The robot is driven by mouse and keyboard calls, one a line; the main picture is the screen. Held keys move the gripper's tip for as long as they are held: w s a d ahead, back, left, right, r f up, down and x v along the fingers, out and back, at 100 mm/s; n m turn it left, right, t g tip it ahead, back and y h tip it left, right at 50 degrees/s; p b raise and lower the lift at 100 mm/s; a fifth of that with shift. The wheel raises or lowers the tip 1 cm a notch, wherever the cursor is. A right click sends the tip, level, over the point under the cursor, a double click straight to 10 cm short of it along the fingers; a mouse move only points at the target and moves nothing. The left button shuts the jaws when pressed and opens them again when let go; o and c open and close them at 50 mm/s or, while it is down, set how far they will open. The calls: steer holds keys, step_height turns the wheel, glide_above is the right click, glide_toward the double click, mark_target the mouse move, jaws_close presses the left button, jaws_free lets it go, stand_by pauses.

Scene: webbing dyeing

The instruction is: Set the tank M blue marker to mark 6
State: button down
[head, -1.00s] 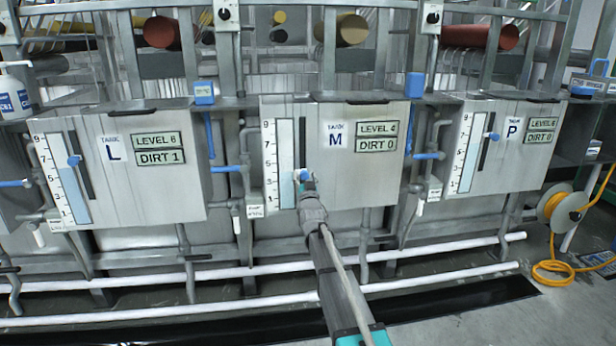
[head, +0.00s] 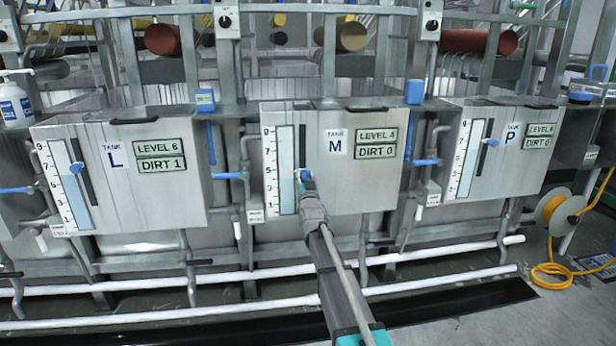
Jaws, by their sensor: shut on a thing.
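Tank M (head: 240,175) is the middle grey tank front, with a LEVEL 4 sign (head: 376,135) and a DIRT 0 sign (head: 375,152). Its white scale (head: 285,145) runs from 1 at the bottom to 9 at the top, with a pale blue column in its lower part. A dark vertical slot (head: 302,145) is right of the scale. The blue marker (head: 303,175) sits in this slot near mark 5; its exact reading is hard to tell. My gripper (head: 307,186) reaches up from below and is shut on the marker, partly hiding it and the slot's lower end.
Tank L (head: 130,205) at left and tank P (head: 520,170) at right have their own blue markers. Blue-handled valves (head: 425,162) and pipes stand between the tanks. White pipes (head: 440,252) run low across the front. A yellow hose reel (head: 560,210) is at far right.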

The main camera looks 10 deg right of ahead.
steer(key=shift+r+p, duration=1.85)
steer(key=shift+r, duration=0.35)
steer(key=shift+c, duration=1.5)
jaws_free()
steer(key=shift+f, duration=0.1)
